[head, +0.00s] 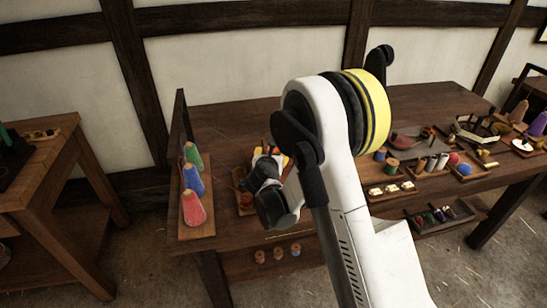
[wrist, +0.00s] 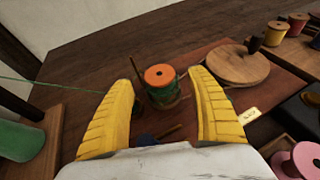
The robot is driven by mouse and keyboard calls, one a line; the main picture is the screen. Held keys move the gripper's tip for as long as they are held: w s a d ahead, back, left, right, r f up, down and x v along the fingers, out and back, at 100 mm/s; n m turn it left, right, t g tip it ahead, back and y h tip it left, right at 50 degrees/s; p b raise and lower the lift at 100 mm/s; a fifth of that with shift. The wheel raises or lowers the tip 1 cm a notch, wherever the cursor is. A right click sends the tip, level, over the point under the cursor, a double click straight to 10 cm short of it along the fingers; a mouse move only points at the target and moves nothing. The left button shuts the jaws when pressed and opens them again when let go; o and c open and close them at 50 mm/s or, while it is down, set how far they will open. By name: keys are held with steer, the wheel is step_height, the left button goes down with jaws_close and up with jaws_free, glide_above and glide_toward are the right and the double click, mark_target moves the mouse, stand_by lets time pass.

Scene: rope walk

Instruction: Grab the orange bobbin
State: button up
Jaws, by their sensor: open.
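A bobbin with an orange top flange and dark green thread (wrist: 160,78) stands upright on a reddish-brown board in the wrist view. My gripper (wrist: 160,92) is open, its two yellow fingers spread to the left and right of the bobbin. The bobbin shows beyond and between the fingertips, and I see no finger touching it. In the head view my own arm hides most of the gripper and the bobbin cannot be made out clearly.
A round wooden disc (wrist: 237,65) lies right of the bobbin. A pink spool (wrist: 300,160) is at lower right, a green cone (wrist: 20,140) at left. In the head view pink (head: 194,208), blue and green cones stand at the table's left end. Several spools crowd the right.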

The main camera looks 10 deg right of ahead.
mark_target(274, 150)
steer(key=b+x, duration=0.1)
steer(key=x, duration=0.2)
steer(key=shift+w+d+f, duration=0.1)
steer(key=shift+w+f, duration=0.2)
steer(key=shift+r, duration=0.15)
steer(key=c, duration=1.3)
